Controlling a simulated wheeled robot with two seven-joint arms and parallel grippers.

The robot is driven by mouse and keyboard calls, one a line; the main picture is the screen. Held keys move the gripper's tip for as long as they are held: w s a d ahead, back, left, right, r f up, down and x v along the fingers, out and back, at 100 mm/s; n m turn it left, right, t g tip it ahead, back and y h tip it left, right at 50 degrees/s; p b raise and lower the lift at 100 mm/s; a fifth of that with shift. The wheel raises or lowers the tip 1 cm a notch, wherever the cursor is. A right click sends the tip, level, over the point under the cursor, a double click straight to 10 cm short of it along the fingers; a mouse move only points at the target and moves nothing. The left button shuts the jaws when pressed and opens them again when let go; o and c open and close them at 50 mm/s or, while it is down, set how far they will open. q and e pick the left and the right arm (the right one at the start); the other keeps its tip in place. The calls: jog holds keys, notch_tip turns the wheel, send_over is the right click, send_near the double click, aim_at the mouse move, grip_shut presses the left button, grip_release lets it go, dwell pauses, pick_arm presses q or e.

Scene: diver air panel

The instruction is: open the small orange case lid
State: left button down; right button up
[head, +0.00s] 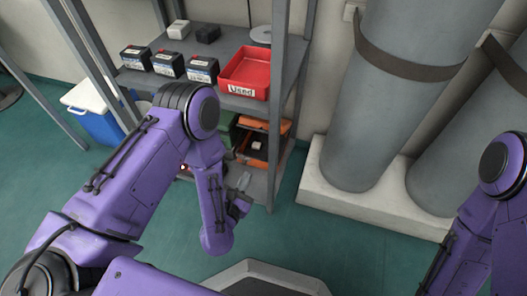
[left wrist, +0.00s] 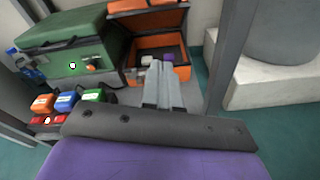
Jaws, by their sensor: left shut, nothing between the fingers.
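The small orange case (head: 250,160) sits on the lower shelf. Its orange lid (head: 266,124) stands raised at the back, and the dark inside with a small pale item shows. The left wrist view also shows the case (left wrist: 136,62) with its lid (left wrist: 130,5) up and the inside visible. My left gripper (head: 243,181) is in front of the case, shut and empty. In the left wrist view its fingertips (left wrist: 161,66) overlap the case's front opening; whether they touch it I cannot tell. My right gripper is out of view.
A green case (left wrist: 65,45) stands left of the orange one. Small coloured boxes (left wrist: 92,96) lie in front of it. The shelf post (head: 279,120) stands close on the right. A red tray (head: 246,72) and batteries (head: 168,63) occupy the shelf above.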

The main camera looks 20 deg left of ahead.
pick_arm(q)
jog(key=w+n+t, duration=0.1)
jog(key=n, duration=0.3)
jog(key=b, duration=0.6)
send_near(266, 124)
jog(key=w+d+f, duration=0.1)
jog(key=w, duration=0.1)
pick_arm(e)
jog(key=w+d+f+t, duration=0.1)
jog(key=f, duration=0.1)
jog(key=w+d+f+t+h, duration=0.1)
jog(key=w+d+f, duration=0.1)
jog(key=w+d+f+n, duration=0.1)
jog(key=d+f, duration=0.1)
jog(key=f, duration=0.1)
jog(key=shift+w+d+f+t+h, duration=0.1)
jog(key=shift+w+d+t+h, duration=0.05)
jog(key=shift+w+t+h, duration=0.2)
pick_arm(q)
jog(key=shift+w+f+p, duration=0.15)
jog(key=shift+w+p, duration=0.15)
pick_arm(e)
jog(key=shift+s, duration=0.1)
